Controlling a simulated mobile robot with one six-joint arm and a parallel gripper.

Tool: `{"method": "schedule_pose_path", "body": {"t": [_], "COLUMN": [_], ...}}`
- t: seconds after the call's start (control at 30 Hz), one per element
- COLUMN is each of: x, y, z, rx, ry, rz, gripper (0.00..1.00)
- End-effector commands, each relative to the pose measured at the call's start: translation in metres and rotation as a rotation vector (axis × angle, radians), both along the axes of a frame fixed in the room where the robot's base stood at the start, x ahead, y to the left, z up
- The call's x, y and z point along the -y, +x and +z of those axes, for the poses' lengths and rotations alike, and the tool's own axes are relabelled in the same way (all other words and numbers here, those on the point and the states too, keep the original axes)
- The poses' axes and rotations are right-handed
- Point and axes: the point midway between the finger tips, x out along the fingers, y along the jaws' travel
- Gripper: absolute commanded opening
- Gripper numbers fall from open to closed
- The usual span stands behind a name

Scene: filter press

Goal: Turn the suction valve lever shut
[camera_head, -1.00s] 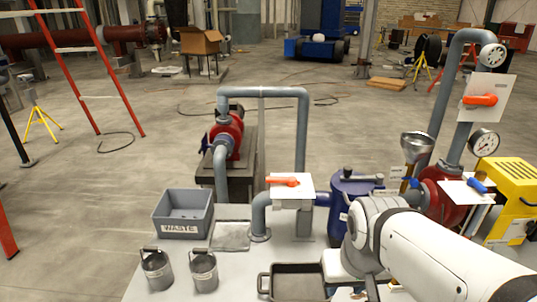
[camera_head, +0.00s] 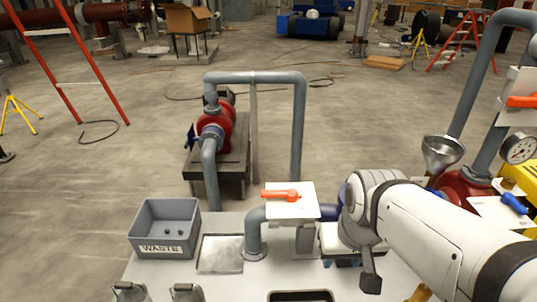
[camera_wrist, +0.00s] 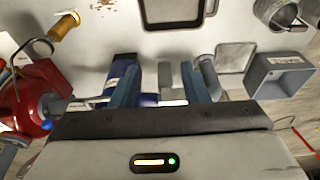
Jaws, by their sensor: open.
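An orange lever (camera_head: 281,195) lies crosswise on a white plate (camera_head: 292,211) above the grey pipework on the table. A second orange lever (camera_head: 522,101) is on an upright white panel at the right. I cannot read labels that tell which is the suction valve. My gripper (camera_head: 342,262) is just right of the white plate, partly hidden by my arm. In the wrist view its two blue-grey fingers (camera_wrist: 160,88) are apart, with nothing clearly held. A grey pipe (camera_wrist: 208,75) is beside one finger. The orange levers do not show in the wrist view.
A grey waste bin (camera_head: 165,228) and a flat grey square (camera_head: 220,254) are left of the valve. A blue drum (camera_wrist: 122,68) is close to the other finger. A funnel (camera_head: 443,152), gauge (camera_head: 519,148) and blue lever (camera_head: 514,203) are at the right. A black tray (camera_wrist: 172,12) lies on the table.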

Motion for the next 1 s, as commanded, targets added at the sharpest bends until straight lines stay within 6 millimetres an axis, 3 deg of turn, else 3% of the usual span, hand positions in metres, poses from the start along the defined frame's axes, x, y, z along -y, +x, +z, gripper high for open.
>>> {"method": "schedule_pose_path", "body": {"t": [0.17, 0.27, 0.47, 0.6, 0.8, 1.0], "x": [-0.001, -0.008, -0.031, -0.048, -0.071, -0.085], "y": [0.024, 0.058, 0.148, 0.212, 0.287, 0.326], "z": [0.008, 0.015, 0.021, 0.011, -0.015, -0.036], "rx": [-0.02, -0.051, -0.152, -0.243, -0.375, -0.461], "ry": [0.046, 0.11, 0.263, 0.353, 0.441, 0.477], "rz": [-0.11, -0.255, -0.646, -0.922, -1.27, -1.469], "gripper": [0.45, 0.45, 0.45, 0.45, 0.45, 0.45]}}
